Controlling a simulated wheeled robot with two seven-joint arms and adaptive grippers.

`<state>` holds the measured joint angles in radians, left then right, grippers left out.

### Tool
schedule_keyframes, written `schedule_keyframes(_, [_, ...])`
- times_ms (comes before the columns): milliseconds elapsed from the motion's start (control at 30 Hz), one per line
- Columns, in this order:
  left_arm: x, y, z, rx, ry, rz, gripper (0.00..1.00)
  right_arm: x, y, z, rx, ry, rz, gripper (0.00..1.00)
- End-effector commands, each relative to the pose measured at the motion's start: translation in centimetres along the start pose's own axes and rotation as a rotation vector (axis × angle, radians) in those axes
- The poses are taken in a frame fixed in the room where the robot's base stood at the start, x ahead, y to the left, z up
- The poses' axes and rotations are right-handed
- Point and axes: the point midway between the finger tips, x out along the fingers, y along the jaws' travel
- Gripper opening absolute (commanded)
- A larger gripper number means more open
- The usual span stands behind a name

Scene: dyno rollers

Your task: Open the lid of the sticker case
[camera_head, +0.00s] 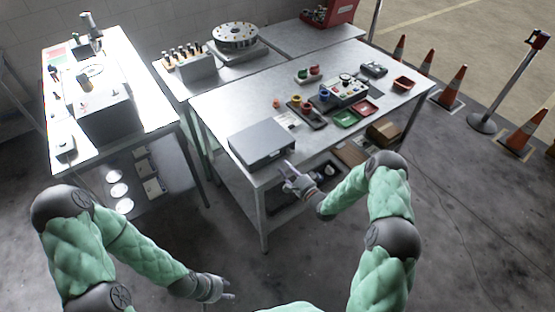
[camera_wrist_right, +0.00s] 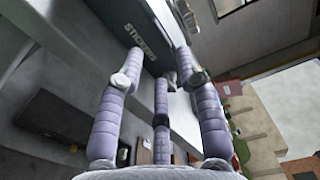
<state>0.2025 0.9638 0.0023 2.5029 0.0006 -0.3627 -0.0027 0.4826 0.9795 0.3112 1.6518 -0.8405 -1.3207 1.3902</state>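The sticker case (camera_head: 262,143) is a flat grey box with its lid shut, at the front left corner of the middle table. In the right wrist view its dark front face (camera_wrist_right: 138,30) carries the lettering "STICKERS", partly cut off. My right gripper (camera_head: 287,168) is just in front of the case's near right corner. In the right wrist view its fingers (camera_wrist_right: 160,62) are spread with nothing between them, close to the case's front face; whether they touch it I cannot tell. My left gripper (camera_head: 229,289) hangs low over the floor, empty, with its fingers apart.
The middle table (camera_head: 217,104) also holds a control box (camera_head: 346,91), red and green trays (camera_head: 345,119) and a dark tray of coloured parts right of the case. A lower shelf holds brown boxes (camera_head: 383,132). Another workbench (camera_head: 57,121) stands left. Cones (camera_head: 453,85) stand far right.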

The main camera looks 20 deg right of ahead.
Motion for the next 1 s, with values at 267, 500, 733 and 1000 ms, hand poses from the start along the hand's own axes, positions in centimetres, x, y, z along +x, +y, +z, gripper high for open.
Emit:
schedule_keyframes(267, [0.4,-0.1,0.0,0.000,-0.001,0.000,0.40,4.7,0.1,0.1,-0.002,-0.001,0.000,0.36])
schedule_keyframes(500, [0.5,-0.2,0.0,0.000,-0.001,0.000,0.40,6.6,0.1,0.0,-0.001,0.001,0.002,0.36])
schedule_keyframes(733, [0.5,-0.2,0.0,0.000,-0.001,0.000,0.40,6.8,0.1,0.0,-0.001,0.001,0.003,0.36])
schedule_keyframes(1000, [0.5,-0.2,0.0,0.000,-0.001,0.000,0.40,6.8,0.1,0.0,-0.001,0.001,0.003,0.00])
